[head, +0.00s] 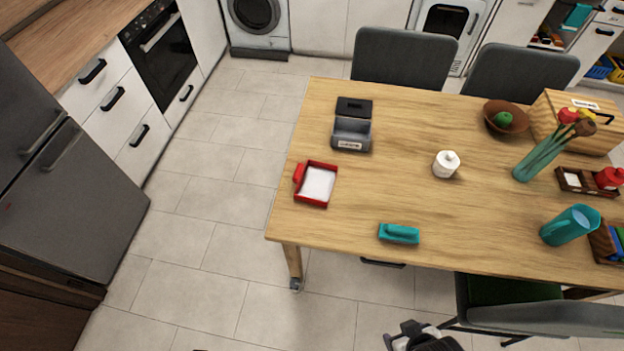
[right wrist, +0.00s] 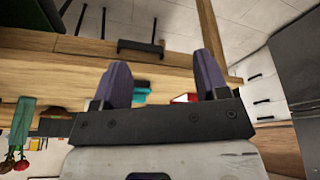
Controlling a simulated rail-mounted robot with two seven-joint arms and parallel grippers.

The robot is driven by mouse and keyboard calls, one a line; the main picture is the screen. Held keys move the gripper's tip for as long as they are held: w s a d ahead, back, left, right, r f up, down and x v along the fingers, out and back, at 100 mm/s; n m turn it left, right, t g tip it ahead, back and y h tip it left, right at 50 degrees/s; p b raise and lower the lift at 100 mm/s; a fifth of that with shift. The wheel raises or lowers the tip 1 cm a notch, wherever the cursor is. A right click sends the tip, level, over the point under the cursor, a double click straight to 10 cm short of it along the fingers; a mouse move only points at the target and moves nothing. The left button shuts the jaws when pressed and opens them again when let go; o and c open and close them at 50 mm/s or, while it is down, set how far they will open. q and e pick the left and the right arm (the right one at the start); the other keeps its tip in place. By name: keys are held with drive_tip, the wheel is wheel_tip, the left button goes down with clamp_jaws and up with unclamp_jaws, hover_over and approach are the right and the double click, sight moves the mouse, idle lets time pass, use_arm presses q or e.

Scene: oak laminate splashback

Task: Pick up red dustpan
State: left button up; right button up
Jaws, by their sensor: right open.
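The red dustpan (head: 331,198) lies near the left end of the wooden table in the head view. It has red edges, a pale inside and a short red stub on its left side. In the right wrist view, a small red and white piece (right wrist: 184,98), likely the dustpan, shows beyond the fingers, partly hidden. My right gripper (head: 402,337) is at the bottom edge of the head view, in front of the table and well short of the dustpan. In the right wrist view its two purple fingers (right wrist: 163,60) are apart with nothing between them. My left gripper is not in view.
On the table (head: 350,215) are a teal brush-like object (head: 400,233), a grey bin (head: 352,135), a white roll (head: 446,164), a bowl (head: 506,117) and a teal jug (head: 570,225). A chair (head: 530,310) stands at the front right. Floor left of the table is clear.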

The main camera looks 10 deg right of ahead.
drive_tip(key=c, duration=0.6)
